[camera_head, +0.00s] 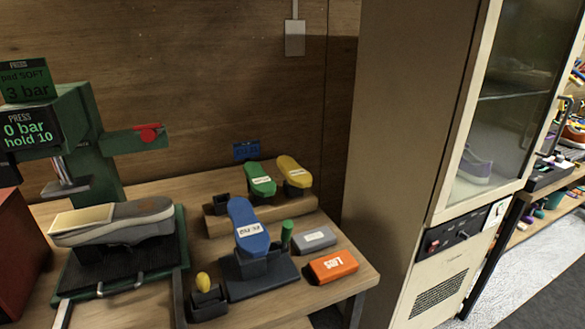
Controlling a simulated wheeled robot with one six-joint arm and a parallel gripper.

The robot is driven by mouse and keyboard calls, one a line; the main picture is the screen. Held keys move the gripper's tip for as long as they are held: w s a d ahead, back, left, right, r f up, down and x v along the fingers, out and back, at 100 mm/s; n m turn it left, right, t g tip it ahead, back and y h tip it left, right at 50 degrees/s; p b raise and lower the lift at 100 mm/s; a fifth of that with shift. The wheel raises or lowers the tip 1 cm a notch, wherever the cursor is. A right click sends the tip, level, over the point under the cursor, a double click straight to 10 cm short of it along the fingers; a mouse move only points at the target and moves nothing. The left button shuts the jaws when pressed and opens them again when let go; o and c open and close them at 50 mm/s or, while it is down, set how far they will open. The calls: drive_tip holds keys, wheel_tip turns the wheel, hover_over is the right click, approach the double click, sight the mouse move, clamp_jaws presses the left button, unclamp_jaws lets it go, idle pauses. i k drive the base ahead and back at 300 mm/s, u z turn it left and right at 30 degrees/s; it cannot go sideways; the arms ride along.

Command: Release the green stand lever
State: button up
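A short upright green lever (287,231) stands at the back right of a dark stand (262,281). The stand holds a blue shoe-last form (247,227) with a white label. The lever's lower end is partly hidden by the stand, so I cannot tell whether it is locked. My gripper is not in view, and nothing of mine visibly touches the lever.
A green press (80,135) holds a grey sneaker (125,222) at left; its display reads "0 bar". Green and yellow forms (294,171) sit behind the stand. A grey block (314,239) and orange "SOFT" block (333,266) lie at right, near a tall cabinet (400,130).

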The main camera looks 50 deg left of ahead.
sight(287, 228)
drive_tip(key=u, duration=0.3)
drive_tip(key=i, duration=0.85)
drive_tip(key=u, duration=1.5)
drive_tip(key=i, duration=0.75)
drive_tip(key=u, duration=0.8)
